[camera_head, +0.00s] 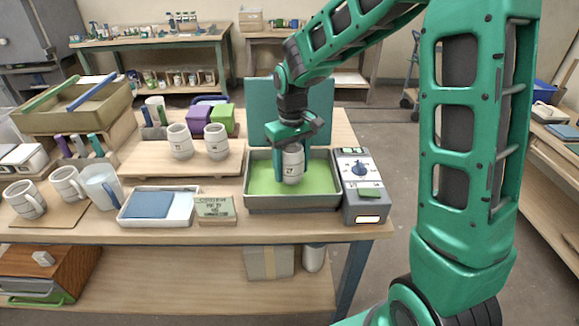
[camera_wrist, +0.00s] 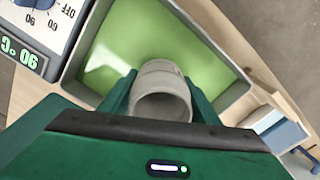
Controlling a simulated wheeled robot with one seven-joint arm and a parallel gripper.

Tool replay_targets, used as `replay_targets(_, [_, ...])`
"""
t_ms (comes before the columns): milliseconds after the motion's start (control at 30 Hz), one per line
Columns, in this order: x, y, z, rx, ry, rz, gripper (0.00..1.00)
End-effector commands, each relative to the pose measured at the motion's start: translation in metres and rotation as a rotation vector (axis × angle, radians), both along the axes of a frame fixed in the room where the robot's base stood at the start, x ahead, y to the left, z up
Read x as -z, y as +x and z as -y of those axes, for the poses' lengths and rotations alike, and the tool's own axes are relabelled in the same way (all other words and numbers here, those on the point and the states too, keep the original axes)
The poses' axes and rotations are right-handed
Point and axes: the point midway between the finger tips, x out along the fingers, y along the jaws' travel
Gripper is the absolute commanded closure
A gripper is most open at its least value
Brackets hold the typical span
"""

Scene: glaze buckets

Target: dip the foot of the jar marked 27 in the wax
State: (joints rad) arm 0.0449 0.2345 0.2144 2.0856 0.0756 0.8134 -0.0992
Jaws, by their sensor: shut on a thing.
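My gripper (camera_head: 291,147) is shut on a pale grey banded jar (camera_head: 292,169), held upright over the tray of green wax (camera_head: 293,209). In the wrist view the jar (camera_wrist: 163,85) sits between the two green fingers, with its round open mouth towards the camera. The jar's lower end is at or just above the wax (camera_wrist: 205,75); I cannot tell whether it touches. No number can be read on the jar.
A heater box (camera_head: 362,190) with a dial and lit display adjoins the wax tray on the right. Two similar jars (camera_head: 180,141) (camera_head: 217,141) stand on a wooden board behind left. A shallow tray with a blue pad (camera_head: 150,205) and a lettered block (camera_head: 214,208) lie at front left.

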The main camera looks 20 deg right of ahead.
Motion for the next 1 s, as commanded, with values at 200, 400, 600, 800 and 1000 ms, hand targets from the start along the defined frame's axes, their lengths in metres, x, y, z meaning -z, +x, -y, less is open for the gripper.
replay_targets(200, [0.001, 0.000, 0.000, 0.000, 0.000, 0.000, 0.76])
replay_targets(400, [0.005, 0.000, 0.000, 0.000, 0.000, -0.001, 0.76])
replay_targets(600, [0.010, 0.000, 0.000, 0.000, 0.000, -0.001, 0.76])
replay_targets(800, [0.014, 0.000, 0.000, 0.000, 0.000, 0.000, 0.76])
replay_targets(1000, [0.018, 0.000, -0.001, -0.002, 0.000, 0.000, 0.76])
